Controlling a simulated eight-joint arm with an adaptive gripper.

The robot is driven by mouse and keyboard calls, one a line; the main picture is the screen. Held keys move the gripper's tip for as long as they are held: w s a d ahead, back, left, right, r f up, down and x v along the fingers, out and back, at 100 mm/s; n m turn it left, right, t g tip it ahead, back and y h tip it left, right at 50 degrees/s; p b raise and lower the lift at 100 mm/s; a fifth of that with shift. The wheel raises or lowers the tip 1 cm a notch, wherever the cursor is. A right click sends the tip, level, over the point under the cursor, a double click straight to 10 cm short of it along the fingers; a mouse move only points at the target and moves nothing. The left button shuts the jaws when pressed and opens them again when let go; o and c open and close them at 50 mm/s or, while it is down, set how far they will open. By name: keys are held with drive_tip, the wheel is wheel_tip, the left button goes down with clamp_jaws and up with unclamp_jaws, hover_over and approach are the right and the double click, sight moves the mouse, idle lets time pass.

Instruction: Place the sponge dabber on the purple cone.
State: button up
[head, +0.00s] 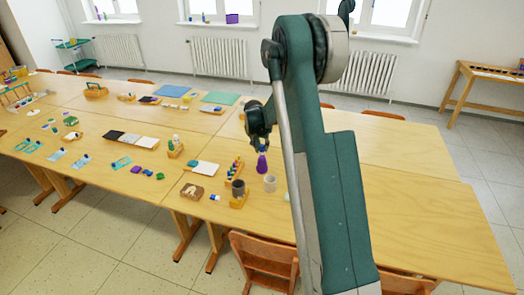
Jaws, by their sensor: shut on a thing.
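The purple cone (262,165) stands upright on the long wooden table, below my gripper. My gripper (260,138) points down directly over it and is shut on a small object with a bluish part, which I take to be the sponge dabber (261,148). The dabber is in line with the cone's tip. At this size I cannot tell whether it touches the tip or hovers just above it. My gripper and arm hide part of the dabber and the table behind.
Close by stand a rack of small colored bottles (235,170), a dark cup (238,187) and a grey cup (270,183). A brown patterned box (192,191) and a white pad (205,168) lie to the left. The table's right part (430,215) is bare.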

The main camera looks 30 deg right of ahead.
drive_tip(key=shift+f, duration=0.9)
drive_tip(key=shift+f, duration=0.25)
drive_tip(key=o, duration=0.8)
drive_tip(key=shift+c, duration=0.2)
drive_tip(key=shift+r, duration=0.2)
drive_tip(key=v, duration=1.2)
drive_tip(key=shift+p, duration=0.4)
drive_tip(key=shift+r, duration=0.1)
